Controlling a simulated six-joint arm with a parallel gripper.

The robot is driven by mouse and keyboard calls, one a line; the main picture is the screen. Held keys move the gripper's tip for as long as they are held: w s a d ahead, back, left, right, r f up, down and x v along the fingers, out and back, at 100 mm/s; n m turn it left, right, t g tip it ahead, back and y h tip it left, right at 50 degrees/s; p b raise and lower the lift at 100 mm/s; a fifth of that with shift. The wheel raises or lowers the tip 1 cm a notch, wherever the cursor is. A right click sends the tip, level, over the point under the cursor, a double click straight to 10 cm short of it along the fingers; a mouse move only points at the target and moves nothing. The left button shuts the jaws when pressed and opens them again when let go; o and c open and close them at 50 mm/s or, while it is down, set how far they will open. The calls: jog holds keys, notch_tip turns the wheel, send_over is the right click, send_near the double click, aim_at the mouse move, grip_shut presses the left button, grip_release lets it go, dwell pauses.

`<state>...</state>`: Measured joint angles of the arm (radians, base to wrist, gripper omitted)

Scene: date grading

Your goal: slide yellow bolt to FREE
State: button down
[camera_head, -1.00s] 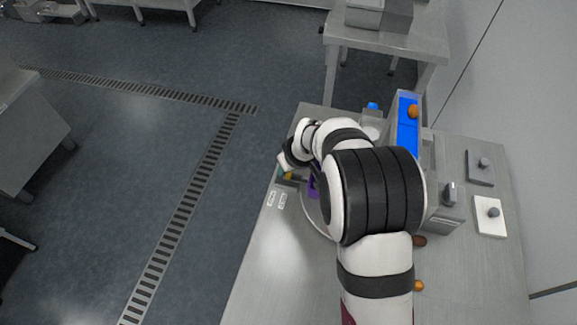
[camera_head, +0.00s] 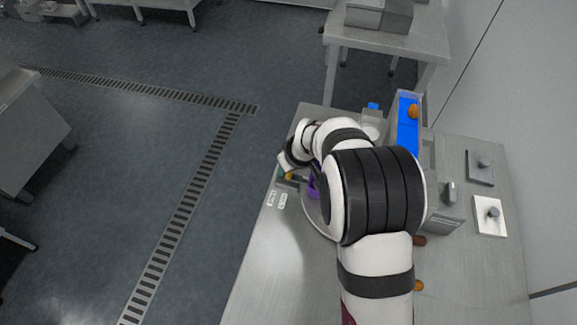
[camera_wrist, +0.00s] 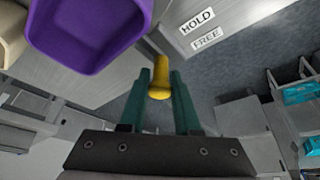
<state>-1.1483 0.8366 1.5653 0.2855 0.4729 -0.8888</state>
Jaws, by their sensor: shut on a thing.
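The yellow bolt (camera_wrist: 159,77) shows in the wrist view between the two dark green fingers of my gripper (camera_wrist: 160,90), which is shut on it. In the head view a small bit of the yellow bolt (camera_head: 289,176) shows at the table's left edge, beside my gripper (camera_head: 283,173); my arm hides most of this spot. A HOLD label (camera_wrist: 197,20) and a FREE label (camera_wrist: 207,39) lie beside the bolt in the wrist view. I cannot tell which label the bolt lines up with.
A purple container (camera_wrist: 88,40) stands close to the bolt. In the head view a blue chute (camera_head: 407,125) with an orange-brown date (camera_head: 413,111) stands behind my arm. A grey plate (camera_head: 480,168) and a white plate (camera_head: 489,216), each with a knob, lie at right. The table's front left is clear.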

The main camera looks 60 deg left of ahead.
dwell(0.3)
jog(key=shift+s+a, duration=1.25)
jog(key=c, duration=0.8)
grip_release()
jog(key=shift+o, duration=0.2)
jog(key=v, duration=1.6)
